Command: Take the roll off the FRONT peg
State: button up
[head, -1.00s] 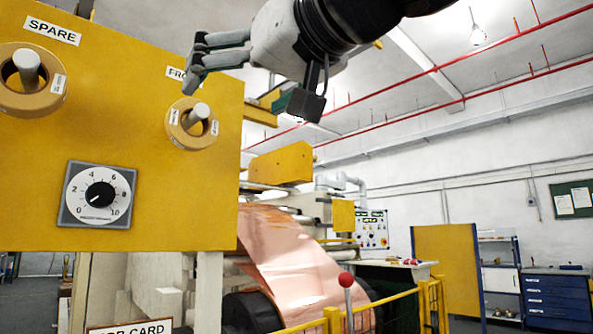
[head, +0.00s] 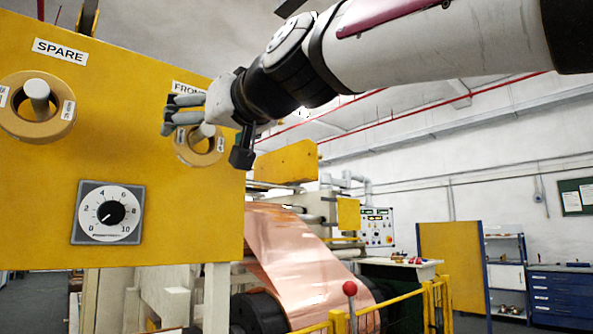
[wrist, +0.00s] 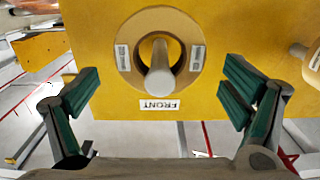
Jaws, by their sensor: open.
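The tan roll (head: 203,150) hangs on the light grey FRONT peg (head: 206,130) on the yellow panel, beneath the FRONT label, which my gripper partly hides in the head view. In the wrist view the roll (wrist: 160,22) sits around the peg (wrist: 160,72), whose end points toward the camera, and the FRONT label (wrist: 160,104) appears upside down. My gripper (head: 176,115) is open and empty. In the wrist view its green-padded fingers (wrist: 160,98) stand wide apart to the left and right of the roll, and neither visibly touches it.
A second tan roll (head: 22,118) hangs on the SPARE peg (head: 39,94) to the left. A dial (head: 108,213) is mounted below on the panel. Copper foil (head: 300,262) runs through the machine behind a yellow railing with a red-knobbed lever (head: 350,288). Open air lies right of the panel.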

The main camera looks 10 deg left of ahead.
jog(key=shift+x, duration=1)
jog(key=c, duration=1.3)
jog(key=shift+o, duration=0.2)
jog(key=shift+r+p, duration=0.25)
jog(key=shift+p, duration=0.05)
jog(key=shift+r, duration=0.2)
jog(key=r+b+v, duration=0.2)
jog(key=b+v, duration=0.1)
jog(key=v, duration=1.5)
jog(key=shift+b, duration=0.4)
jog(key=shift+s+d, duration=0.1)
jog(key=shift+s, duration=0.05)
